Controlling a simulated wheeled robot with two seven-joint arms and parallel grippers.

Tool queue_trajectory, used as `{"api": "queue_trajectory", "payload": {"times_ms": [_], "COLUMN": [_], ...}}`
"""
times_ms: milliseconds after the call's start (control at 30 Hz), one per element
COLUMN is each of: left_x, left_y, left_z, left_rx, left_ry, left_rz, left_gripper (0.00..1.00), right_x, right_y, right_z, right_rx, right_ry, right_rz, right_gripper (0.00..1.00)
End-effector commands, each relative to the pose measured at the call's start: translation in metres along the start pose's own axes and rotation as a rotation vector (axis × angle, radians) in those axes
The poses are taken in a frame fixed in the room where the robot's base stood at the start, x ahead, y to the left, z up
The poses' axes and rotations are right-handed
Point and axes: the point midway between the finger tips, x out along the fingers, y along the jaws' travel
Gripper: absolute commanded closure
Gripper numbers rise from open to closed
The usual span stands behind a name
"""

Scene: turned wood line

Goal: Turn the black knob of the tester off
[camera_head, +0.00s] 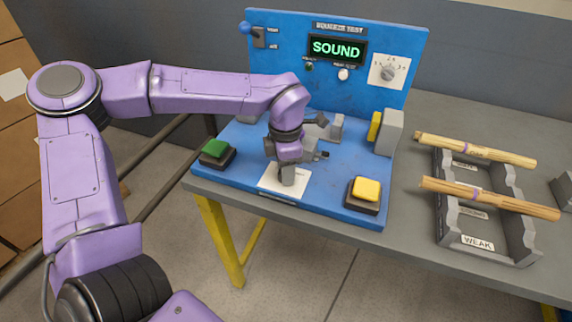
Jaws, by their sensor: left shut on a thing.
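The tester is a blue bench unit (345,195) with an upright back panel. Its display (336,49) reads "SOUND" in green. My left gripper (287,180) points down over a white plate (270,184) at the front middle of the base. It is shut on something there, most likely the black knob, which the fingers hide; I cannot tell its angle. My right gripper is not in view.
A green button (215,148) and a yellow button (367,189) flank the white plate. A blue-tipped lever (246,28) and a grey dial (388,73) are on the back panel. To the right, a grey rack (486,243) holds turned wood pieces (490,197).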

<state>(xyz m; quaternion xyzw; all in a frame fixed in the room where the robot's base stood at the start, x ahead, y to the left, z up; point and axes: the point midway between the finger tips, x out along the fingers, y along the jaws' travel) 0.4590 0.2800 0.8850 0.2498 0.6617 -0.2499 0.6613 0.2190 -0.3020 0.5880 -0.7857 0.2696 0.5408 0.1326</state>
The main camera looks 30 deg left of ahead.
Motion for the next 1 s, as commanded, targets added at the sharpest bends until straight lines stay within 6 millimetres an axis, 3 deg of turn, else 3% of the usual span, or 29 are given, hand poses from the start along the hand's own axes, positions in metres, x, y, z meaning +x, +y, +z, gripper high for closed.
{"api": "queue_trajectory", "payload": {"times_ms": [400, 1000], "left_x": [-0.0012, 0.0003], "left_y": [0.0008, 0.0012], "left_z": [0.0000, -0.0002], "left_rx": [-0.396, -0.910], "left_ry": [0.000, 0.000], "left_rz": [0.000, 0.000], "left_gripper": [0.93, 0.93], "right_x": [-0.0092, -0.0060], "right_y": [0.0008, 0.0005], "right_z": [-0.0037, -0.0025], "right_rx": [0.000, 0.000], "right_ry": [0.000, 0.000], "right_rz": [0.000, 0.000], "right_gripper": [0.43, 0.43]}}
